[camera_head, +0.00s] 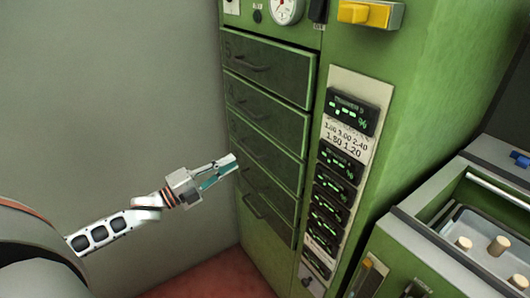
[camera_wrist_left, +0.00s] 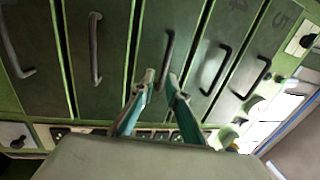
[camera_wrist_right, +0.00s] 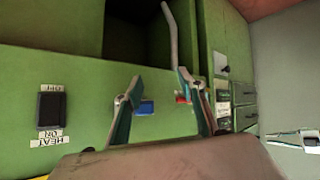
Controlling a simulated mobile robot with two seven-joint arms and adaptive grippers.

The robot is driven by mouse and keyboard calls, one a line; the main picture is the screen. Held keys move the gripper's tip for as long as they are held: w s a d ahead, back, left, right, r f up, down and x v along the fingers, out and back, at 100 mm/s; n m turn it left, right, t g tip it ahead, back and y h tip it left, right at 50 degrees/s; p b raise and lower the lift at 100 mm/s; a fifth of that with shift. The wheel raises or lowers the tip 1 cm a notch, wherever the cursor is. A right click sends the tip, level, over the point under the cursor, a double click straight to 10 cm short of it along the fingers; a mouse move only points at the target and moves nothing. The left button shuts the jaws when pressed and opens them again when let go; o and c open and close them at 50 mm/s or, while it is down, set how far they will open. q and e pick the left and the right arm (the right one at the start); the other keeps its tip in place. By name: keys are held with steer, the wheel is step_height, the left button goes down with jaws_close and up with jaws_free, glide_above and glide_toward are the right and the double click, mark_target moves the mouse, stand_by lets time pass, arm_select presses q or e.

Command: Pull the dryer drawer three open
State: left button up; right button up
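The green dryer cabinet (camera_head: 268,255) has a column of dark green drawers, all shut. The number 5 is faintly visible on the top drawer (camera_head: 290,75). Drawer three (camera_head: 285,160) is the third from the top; its bar handle (camera_wrist_left: 170,45) shows in the left wrist view. My left gripper (camera_head: 235,162) is at the left side of this drawer. In the left wrist view its fingertips (camera_wrist_left: 161,76) are apart, with the handle's lower part seen between them; contact is unclear. My right gripper (camera_wrist_right: 160,85) is open and empty, facing a green panel, outside the head view.
A display panel (camera_head: 340,160) runs right of the drawers. A tray (camera_head: 460,225) with several corks (camera_head: 464,243) stands at the lower right. A heat switch (camera_wrist_right: 50,107) and dark opening (camera_wrist_right: 135,30) face my right wrist. Grey wall is on the left.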

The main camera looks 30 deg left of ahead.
mark_target(247, 149)
arm_select(q)
steer(key=x, duration=0.5)
steer(key=b+x, duration=0.1)
steer(key=x, duration=0.1)
steer(key=shift+w+a+r, duration=0.1)
steer(key=shift+w+r, duration=0.25)
steer(key=shift+r, duration=0.15)
arm_select(e)
steer(key=shift+a, duration=0.35)
arm_select(q)
steer(key=c, duration=0.4)
steer(key=shift+s, duration=0.1)
arm_select(e)
steer(key=shift+w+r, duration=0.1)
